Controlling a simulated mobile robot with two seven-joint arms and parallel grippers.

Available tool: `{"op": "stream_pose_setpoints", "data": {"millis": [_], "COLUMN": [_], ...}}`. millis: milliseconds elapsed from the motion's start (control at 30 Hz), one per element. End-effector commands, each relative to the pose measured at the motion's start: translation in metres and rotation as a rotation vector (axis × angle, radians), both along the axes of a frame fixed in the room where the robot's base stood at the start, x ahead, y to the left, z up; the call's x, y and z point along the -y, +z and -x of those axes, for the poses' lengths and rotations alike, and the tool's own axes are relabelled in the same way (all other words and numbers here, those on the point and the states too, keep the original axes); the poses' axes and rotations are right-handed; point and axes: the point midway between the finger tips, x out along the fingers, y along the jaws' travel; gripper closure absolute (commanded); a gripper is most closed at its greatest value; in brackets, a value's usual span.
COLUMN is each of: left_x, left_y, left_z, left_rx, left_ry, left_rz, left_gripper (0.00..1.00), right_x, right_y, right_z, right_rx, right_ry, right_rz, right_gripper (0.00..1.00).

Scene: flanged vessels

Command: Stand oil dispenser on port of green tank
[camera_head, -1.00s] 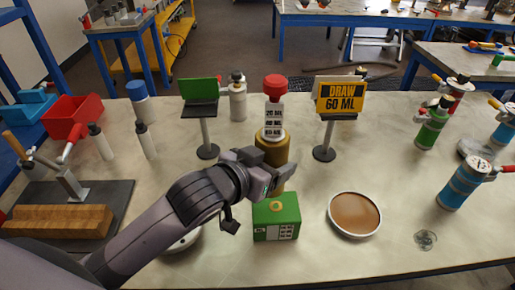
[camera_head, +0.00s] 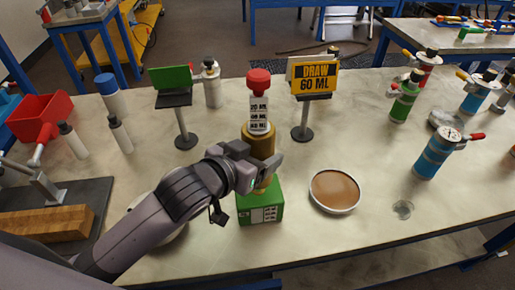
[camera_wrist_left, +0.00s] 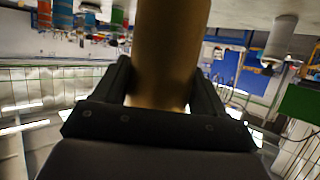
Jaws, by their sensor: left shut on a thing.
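The oil dispenser (camera_head: 259,140) has a red cap, a pale neck with black volume labels and a brass body. It stands roughly upright in my left gripper (camera_head: 265,168), whose fingers are shut around the brass. In the left wrist view the brass body (camera_wrist_left: 170,50) fills the space between the fingers (camera_wrist_left: 165,92). The green tank (camera_head: 260,207) is a box with a pale marked panel on its front. The dispenser's lower end is directly over the tank's top and hides the port. I cannot tell whether they touch. My right gripper is not in view.
A brown round dish (camera_head: 334,191) lies right of the tank. A yellow "DRAW 60 ML" sign (camera_head: 315,78) and a green screen (camera_head: 171,78) stand on posts behind.

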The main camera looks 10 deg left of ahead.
Motion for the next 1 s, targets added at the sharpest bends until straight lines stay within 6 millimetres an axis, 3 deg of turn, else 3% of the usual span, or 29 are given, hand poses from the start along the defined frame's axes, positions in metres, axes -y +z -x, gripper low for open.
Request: {"op": "stream_pose_setpoints", "data": {"millis": [400,1000], "left_x": [0.0,0.0], "left_y": [-0.029,-0.033], "left_z": [0.0,0.0], "left_rx": [0.003,0.005], "left_ry": [0.0,0.0], "left_rz": [0.002,0.002], "left_gripper": [0.76,0.76], "right_x": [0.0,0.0], "right_y": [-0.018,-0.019], "right_z": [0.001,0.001], "right_rx": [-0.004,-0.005], "right_ry": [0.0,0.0], "right_rz": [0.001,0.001], "right_gripper": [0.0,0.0]}}
